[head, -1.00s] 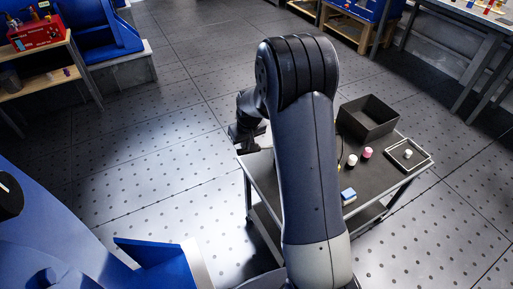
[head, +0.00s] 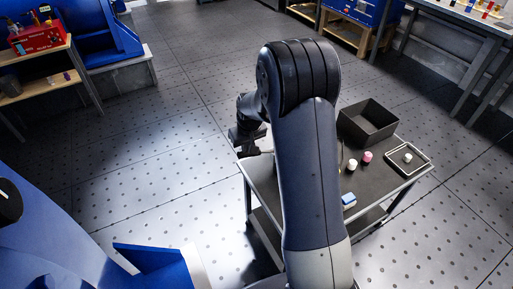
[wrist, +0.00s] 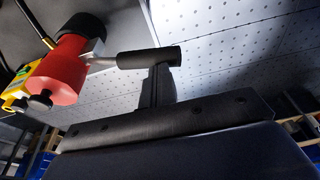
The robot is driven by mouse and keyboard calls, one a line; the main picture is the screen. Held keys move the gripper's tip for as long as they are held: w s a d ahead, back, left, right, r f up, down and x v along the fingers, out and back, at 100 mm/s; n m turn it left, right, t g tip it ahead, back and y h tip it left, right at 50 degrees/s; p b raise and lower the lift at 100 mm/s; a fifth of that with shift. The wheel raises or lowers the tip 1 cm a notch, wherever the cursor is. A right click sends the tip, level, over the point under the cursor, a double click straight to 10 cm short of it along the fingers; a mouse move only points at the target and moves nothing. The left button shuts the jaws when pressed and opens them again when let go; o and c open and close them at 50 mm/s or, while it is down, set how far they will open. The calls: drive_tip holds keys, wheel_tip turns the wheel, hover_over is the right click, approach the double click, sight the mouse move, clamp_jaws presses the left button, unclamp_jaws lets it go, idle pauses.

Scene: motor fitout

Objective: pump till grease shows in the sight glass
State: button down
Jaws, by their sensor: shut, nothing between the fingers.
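In the wrist view a red cylindrical pump body (wrist: 62,72) with a black cap stands at the upper left. A lever leaves its side and ends in a black cylindrical handle (wrist: 150,57). A yellow part (wrist: 22,82) with a green patch sits beside the red body. My gripper (wrist: 158,82) is shut, its fingers at the underside of the handle in the picture; whether they touch it I cannot tell. In the head view my gripper (head: 254,148) is small and dark at the cart's left edge. I cannot make out a sight glass.
A grey cart (head: 308,212) stands under my arm. It carries a black open bin (head: 368,122), a small tray (head: 424,164), a white cap (head: 352,164), a pink cap (head: 366,157) and a blue block (head: 349,201). Open floor (head: 140,150) lies to the left.

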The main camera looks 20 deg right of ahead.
drive_tip(key=shift+r+p, duration=1.7)
drive_tip(key=shift+r, duration=1.45)
drive_tip(key=shift+f, duration=0.1)
drive_tip(key=shift+f+b, duration=2)
drive_tip(key=shift+f, duration=1.1)
